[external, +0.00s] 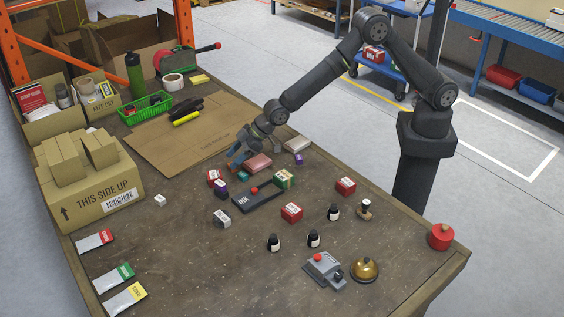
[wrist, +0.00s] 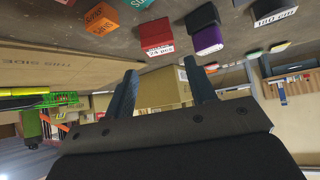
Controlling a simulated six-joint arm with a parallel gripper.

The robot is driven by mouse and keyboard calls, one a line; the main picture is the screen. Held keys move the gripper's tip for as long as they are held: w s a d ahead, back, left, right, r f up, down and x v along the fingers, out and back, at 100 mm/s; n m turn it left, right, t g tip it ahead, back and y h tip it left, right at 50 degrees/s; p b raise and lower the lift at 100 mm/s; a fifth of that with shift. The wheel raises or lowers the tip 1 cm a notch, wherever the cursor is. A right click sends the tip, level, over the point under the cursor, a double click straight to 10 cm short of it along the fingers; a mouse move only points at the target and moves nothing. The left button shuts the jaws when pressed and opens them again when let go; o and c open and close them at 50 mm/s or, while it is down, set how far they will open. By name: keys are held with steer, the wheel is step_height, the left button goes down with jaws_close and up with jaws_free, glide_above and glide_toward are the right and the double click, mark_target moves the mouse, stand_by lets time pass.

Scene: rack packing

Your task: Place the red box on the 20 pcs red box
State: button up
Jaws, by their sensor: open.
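Several small red boxes with white labels are on the workbench in the external view: one left of centre (external: 214,177), one in the middle (external: 292,212) and one farther right (external: 345,186). Their labels are too small to read there, so I cannot tell which is the 20 pcs box. In the wrist view a red box (wrist: 156,34) has a label that seems to read "24 pcs". My gripper (external: 238,155) is open and empty above the bench, behind the left red box. Its two fingers (wrist: 162,88) show apart in the wrist view with nothing held between them.
A dark tray marked INK (external: 250,200) lies near the boxes, with a purple box (wrist: 207,40) close to the red one. Black bottles (external: 273,242), a grey device (external: 323,270) and a brass bell (external: 365,269) stand nearer the front. A large carton (external: 95,200) stands left.

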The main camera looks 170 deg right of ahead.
mark_target(217, 174)
steer(key=shift+x, duration=4.95)
steer(key=shift+c, duration=0.4)
steer(key=c, duration=0.7)
steer(key=shift+o, duration=0.2)
steer(key=shift+r, duration=0.1)
